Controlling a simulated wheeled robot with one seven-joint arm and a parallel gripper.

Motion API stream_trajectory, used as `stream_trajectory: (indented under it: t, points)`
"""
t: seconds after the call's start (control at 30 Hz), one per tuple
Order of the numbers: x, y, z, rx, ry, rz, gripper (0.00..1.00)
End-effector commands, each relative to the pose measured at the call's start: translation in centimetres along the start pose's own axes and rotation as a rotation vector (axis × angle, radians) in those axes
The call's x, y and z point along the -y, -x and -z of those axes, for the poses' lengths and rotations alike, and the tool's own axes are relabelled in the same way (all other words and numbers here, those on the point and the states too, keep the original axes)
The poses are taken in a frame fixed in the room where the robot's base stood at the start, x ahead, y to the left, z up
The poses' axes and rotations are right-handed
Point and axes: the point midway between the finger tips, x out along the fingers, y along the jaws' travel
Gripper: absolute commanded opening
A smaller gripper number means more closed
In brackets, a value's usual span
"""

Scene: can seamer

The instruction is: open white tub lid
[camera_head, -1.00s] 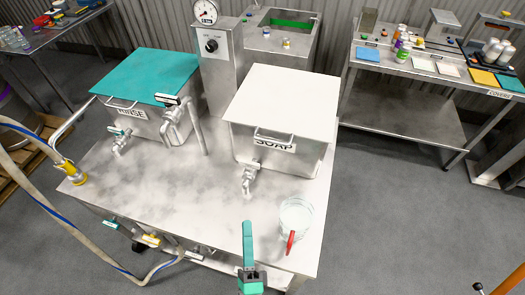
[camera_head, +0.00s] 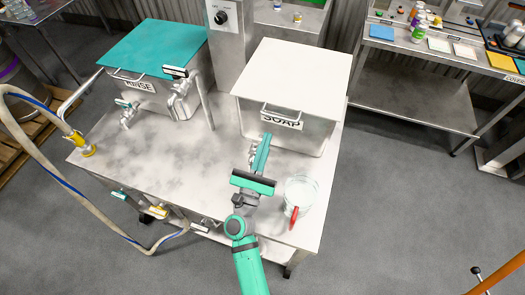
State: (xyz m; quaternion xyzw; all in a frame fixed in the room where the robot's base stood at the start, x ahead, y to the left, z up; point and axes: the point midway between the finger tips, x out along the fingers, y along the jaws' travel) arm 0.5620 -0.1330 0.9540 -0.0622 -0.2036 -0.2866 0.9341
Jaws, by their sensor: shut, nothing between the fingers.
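The white lid (camera_head: 292,78) lies flat and closed on the metal tub labelled SOAP (camera_head: 315,136). A handle (camera_head: 281,111) shows at the front of the tub, just below the lid's front edge, above the label. My gripper (camera_head: 264,142) is shut and empty. It reaches up from the front edge of the table, its tip near the left end of the SOAP label. It looks apart from the lid, though the exact gap in depth cannot be told. It partly hides the tub's tap (camera_head: 253,157).
A clear pitcher with a red handle (camera_head: 300,192) stands right of my gripper. The teal-lidded RINSE tub (camera_head: 150,58), its taps and a hose (camera_head: 45,150) are at the left. The metal tabletop (camera_head: 170,150) is clear between the tubs' fronts.

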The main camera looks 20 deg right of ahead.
Motion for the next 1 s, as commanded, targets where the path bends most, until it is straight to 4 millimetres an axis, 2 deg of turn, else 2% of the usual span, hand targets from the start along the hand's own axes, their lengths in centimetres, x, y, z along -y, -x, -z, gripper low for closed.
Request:
stream_trajectory:
  t: [0.1, 0.33, 0.83, 1.0]
  points:
    - [0.0, -2.1, -0.1, 0.002, -0.001, 0.001, 0.0]
    - [-0.1, -4.4, 0.0, 0.0, 0.002, -0.001, 0.0]
    - [-0.1, -5.0, 0.0, 0.0, 0.002, -0.002, 0.0]
    - [-1.1, -5.5, -0.6, 0.001, -0.005, -0.013, 0.0]
